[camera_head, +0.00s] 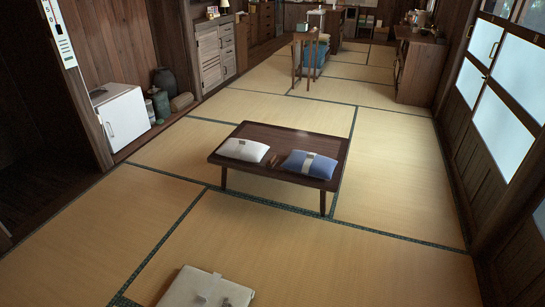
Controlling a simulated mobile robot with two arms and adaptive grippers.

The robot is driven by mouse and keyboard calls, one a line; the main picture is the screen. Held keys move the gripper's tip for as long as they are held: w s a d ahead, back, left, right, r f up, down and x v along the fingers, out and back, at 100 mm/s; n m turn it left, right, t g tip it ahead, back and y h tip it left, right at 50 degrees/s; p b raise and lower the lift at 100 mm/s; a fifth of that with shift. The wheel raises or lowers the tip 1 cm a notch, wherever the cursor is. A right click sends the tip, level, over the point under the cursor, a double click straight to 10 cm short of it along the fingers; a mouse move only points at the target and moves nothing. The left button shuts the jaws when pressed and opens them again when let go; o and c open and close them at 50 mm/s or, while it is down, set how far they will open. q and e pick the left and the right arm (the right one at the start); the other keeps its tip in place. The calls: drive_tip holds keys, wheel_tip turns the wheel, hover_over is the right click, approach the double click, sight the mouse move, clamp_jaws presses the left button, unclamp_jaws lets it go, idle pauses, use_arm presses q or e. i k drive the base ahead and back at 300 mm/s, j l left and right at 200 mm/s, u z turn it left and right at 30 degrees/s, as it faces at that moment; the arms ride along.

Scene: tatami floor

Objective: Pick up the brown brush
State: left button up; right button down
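A low dark wooden table (285,136) stands in the middle of the tatami floor. A small brown object (271,159) lies on it between two cushions, close to the table's near edge. It may be the brown brush, but it is too small to tell for sure. Neither of my grippers is in view.
A white cushion (243,150) and a blue cushion (309,164) lie on the table. A flat beige object (207,289) lies at the bottom edge, partly cut off. A white mini fridge (123,115) stands left. Tatami around the table is mostly clear.

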sight(274, 160)
drive_tip(key=i+l, duration=0.35)
drive_tip(key=i, duration=0.25)
drive_tip(key=i+l+u, duration=0.15)
drive_tip(key=i+l, duration=0.2)
drive_tip(key=i, duration=0.2)
drive_tip(key=i+l, duration=0.4)
drive_tip(key=i, duration=0.15)
drive_tip(key=j+u, duration=0.05)
